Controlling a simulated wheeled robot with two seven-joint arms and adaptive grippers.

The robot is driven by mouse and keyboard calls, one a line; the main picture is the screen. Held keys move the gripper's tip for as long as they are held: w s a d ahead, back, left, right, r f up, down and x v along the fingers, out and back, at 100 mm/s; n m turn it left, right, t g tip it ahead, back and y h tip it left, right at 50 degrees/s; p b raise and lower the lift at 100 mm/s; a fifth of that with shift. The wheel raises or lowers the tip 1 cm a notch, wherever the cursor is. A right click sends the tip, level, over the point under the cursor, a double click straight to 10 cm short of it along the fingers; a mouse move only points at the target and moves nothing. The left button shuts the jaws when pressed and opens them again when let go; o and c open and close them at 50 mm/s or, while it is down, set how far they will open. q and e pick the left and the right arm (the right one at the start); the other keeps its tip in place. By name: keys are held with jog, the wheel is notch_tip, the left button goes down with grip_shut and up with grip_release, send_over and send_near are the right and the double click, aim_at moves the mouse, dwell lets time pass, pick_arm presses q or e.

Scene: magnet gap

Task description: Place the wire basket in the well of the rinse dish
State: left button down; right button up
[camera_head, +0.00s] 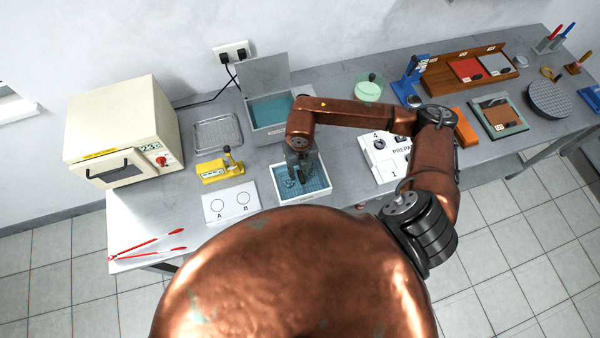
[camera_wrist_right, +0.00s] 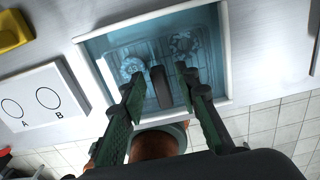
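The rinse dish (camera_head: 326,188) is a white-rimmed rectangular dish with blue liquid, near the front edge of the bench. In the right wrist view its white rim (camera_wrist_right: 90,78) frames the liquid. The wire basket (camera_wrist_right: 202,50) shows faintly as thin wire lines inside the dish, with clear, crumpled-looking pieces in it. Its dark upright handle (camera_wrist_right: 161,88) stands between the fingers of my right gripper (camera_wrist_right: 158,82). The fingers are open, with a gap on each side of the handle. In the head view the right gripper (camera_head: 301,166) is over the dish and hides part of it. My left gripper is not in view.
A tank with a raised lid (camera_head: 268,110) stands behind the dish. A white card marked A and B (camera_head: 230,203) lies to the left, with a yellow device (camera_head: 220,169) behind it. A white board (camera_head: 383,157) lies right, beyond some clear bench.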

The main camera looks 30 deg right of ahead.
notch_tip(320, 180, up, 11)
jog(key=b, duration=0.1)
